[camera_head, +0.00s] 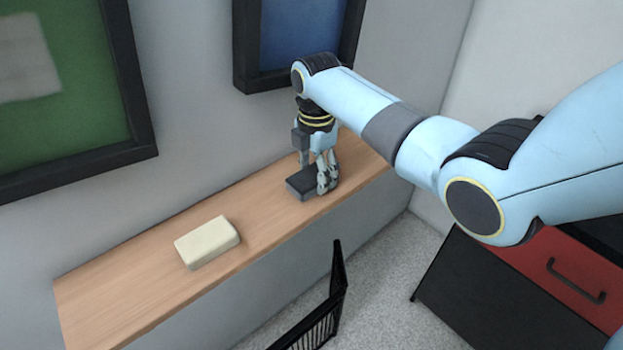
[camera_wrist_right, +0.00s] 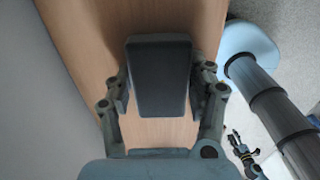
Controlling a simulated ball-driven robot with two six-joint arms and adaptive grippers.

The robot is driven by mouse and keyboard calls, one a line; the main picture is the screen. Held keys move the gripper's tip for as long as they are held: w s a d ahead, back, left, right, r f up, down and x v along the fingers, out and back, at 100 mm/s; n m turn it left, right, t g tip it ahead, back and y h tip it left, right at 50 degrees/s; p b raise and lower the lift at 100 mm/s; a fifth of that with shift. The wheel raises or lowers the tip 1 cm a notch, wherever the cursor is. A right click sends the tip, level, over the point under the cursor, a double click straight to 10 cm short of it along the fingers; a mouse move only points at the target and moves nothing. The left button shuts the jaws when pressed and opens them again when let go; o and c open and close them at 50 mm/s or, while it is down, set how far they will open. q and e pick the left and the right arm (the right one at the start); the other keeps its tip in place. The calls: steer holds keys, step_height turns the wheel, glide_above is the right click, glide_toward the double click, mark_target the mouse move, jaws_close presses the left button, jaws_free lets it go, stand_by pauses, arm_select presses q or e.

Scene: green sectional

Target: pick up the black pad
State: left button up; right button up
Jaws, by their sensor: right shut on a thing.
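The black pad (camera_head: 301,184) is a small dark flat block at the wooden shelf, in the head view. My right gripper (camera_head: 318,184) reaches down over it from above. In the right wrist view the pad (camera_wrist_right: 160,78) sits between the two fingers of the right gripper (camera_wrist_right: 158,92), which are shut on its sides. I cannot tell whether the pad still touches the shelf.
The wooden shelf (camera_head: 130,285) runs along the wall. A cream block (camera_head: 207,242) lies on it, left of the pad. Framed pictures hang above. A black rack (camera_head: 325,310) and a red-fronted cabinet (camera_head: 560,268) stand on the floor below.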

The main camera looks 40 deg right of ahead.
mark_target(316, 172)
steer(key=shift+r, duration=0.1)
steer(key=shift+r, duration=0.6)
step_height(316, 172, up, 3)
steer(key=shift+w+r, duration=0.1)
steer(key=s+d+r, duration=0.6)
steer(key=s+d, duration=0.1)
steer(key=s, duration=0.2)
steer(key=shift+s+r+p, duration=0.15)
steer(key=shift+r+p, duration=0.05)
steer(key=shift+p, duration=0.25)
steer(key=shift+d, duration=0.1)
